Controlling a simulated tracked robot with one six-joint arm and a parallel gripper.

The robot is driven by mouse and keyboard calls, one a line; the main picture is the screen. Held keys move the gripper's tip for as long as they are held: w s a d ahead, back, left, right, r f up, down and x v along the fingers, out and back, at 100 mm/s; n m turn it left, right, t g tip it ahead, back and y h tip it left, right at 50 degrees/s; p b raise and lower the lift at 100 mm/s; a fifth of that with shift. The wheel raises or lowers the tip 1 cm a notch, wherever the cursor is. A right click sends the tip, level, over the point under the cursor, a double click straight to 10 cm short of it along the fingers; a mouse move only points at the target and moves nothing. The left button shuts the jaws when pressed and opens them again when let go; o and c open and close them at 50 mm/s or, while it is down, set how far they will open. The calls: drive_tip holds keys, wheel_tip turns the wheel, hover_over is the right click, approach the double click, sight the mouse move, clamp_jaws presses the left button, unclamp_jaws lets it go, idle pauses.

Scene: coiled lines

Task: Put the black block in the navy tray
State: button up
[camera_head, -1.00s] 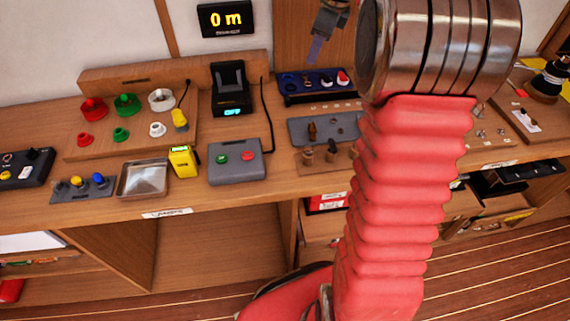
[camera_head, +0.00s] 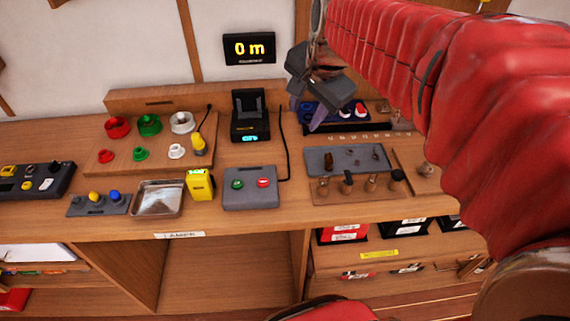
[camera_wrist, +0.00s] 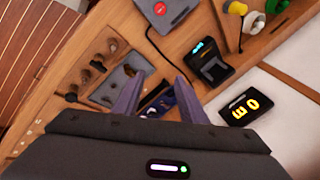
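A small navy tray (camera_head: 334,124) stands at the back of the bench with dark, white and red round pieces in it. In the wrist view the navy tray (camera_wrist: 151,108) shows partly between my fingers. My gripper (camera_head: 304,116) hangs above the tray's left end, fingers pointing down. In the wrist view my gripper (camera_wrist: 158,80) has its fingers well apart, with nothing held between them. I cannot make out a separate black block for certain in either view.
A black cradle (camera_head: 250,122) with a lit display stands left of the tray. A grey button box (camera_head: 249,198), yellow device (camera_head: 200,184) and metal dish (camera_head: 158,199) are nearer the front. A grey plate (camera_head: 345,168) and a row of pegs lie front right. My red arm covers the right.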

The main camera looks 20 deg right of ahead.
drive_tip(key=s+a+f+n, duration=0.3)
drive_tip(key=s+n, duration=0.3)
drive_tip(key=s, duration=0.2)
drive_tip(key=s+a+f+n, duration=0.3)
drive_tip(key=s+n, duration=0.3)
drive_tip(key=s, duration=0.2)
drive_tip(key=shift+s+a+f+n+t, duration=0.15)
drive_tip(key=shift+a+f+n+t, duration=0.2)
drive_tip(key=shift+a, duration=0.4)
drive_tip(key=shift+r, duration=0.1)
